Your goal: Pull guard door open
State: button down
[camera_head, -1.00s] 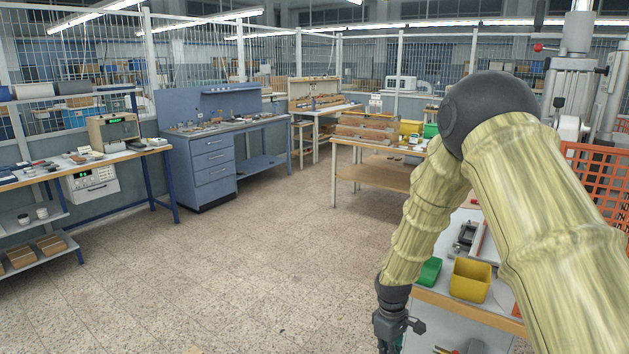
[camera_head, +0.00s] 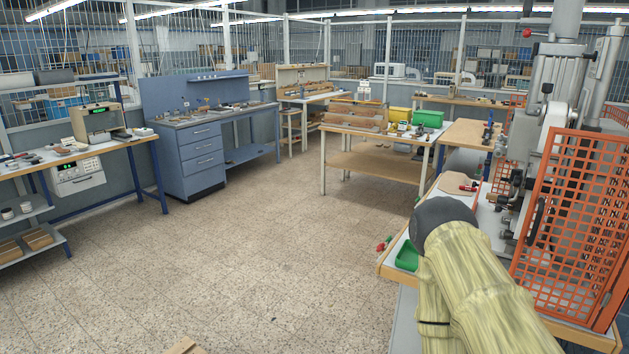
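The guard is an orange mesh panel (camera_head: 574,215) at the right edge of the head view. It stands upright on the bench beside the grey stamping machine (camera_head: 560,70). A narrower orange mesh panel (camera_head: 503,165) stands behind it, on the machine's far side. My arm, in a pale yellow cover, reaches up from the bottom right, in front of the bench. My gripper does not show; the arm's far end is hidden or out of frame.
The machine's bench (camera_head: 394,262) carries a green bin (camera_head: 407,256) near my arm. A wooden table (camera_head: 378,133) with yellow and green bins stands beyond. A blue drawer cabinet (camera_head: 195,160) is at the left.

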aim_at(603, 296)
jog(key=z, duration=0.75)
jog(key=k, duration=0.5)
jog(key=u, duration=0.65)
